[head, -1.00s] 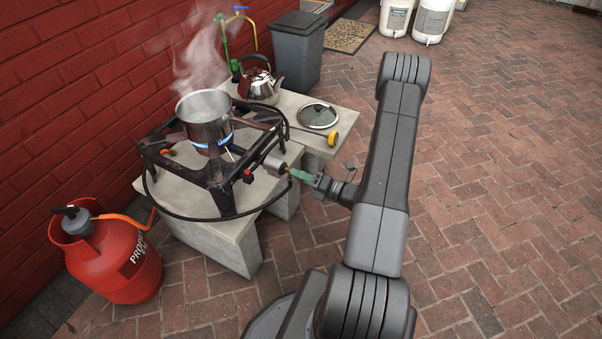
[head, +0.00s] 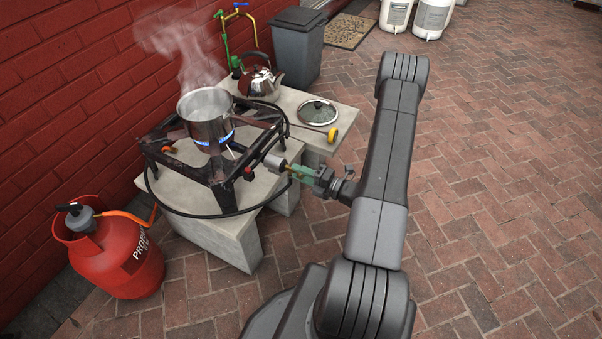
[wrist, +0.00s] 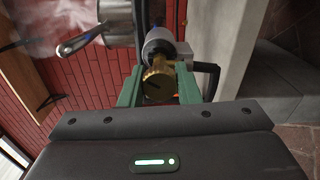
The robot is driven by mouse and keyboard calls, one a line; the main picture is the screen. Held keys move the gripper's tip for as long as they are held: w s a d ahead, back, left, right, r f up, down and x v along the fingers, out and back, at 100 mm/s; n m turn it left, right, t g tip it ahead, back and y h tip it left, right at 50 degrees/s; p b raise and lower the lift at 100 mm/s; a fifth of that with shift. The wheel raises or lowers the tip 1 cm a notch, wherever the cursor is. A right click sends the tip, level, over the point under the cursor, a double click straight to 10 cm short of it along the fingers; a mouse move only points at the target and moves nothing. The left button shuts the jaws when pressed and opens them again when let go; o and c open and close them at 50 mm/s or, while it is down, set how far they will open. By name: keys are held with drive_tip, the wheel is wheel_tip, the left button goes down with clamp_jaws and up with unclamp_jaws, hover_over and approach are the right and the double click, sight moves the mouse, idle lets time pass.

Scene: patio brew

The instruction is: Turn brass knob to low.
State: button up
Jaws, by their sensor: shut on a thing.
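The brass knob (wrist: 158,85) shows in the wrist view between the green fingers of my gripper (wrist: 160,88), with a dark mark on its face. My gripper is shut on it. In the head view my gripper (head: 291,170) reaches the knob from the right, and the fingers mostly hide it. The knob sits at the end of a grey cylinder (head: 275,161) on the near right side of the black burner stand (head: 221,196). Blue flame (head: 206,143) burns under a steaming steel pot (head: 207,110). I cannot tell the knob's setting.
A black hose (head: 190,213) loops around the stand on the concrete slabs (head: 240,247). A red propane cylinder (head: 118,262) stands at left. Brick paving at right is clear.

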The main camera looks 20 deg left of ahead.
drive_tip(key=o, duration=1)
drive_tip(key=d, duration=0.9)
drive_tip(key=s+d+p, duration=0.1)
drive_tip(key=d, duration=0.4)
drive_tip(key=shift+a, duration=0.2)
drive_tip(key=a, duration=0.9)
drive_tip(key=w+a+b, duration=0.1)
drive_tip(key=a, duration=0.3)
drive_tip(key=shift+a, duration=0.35)
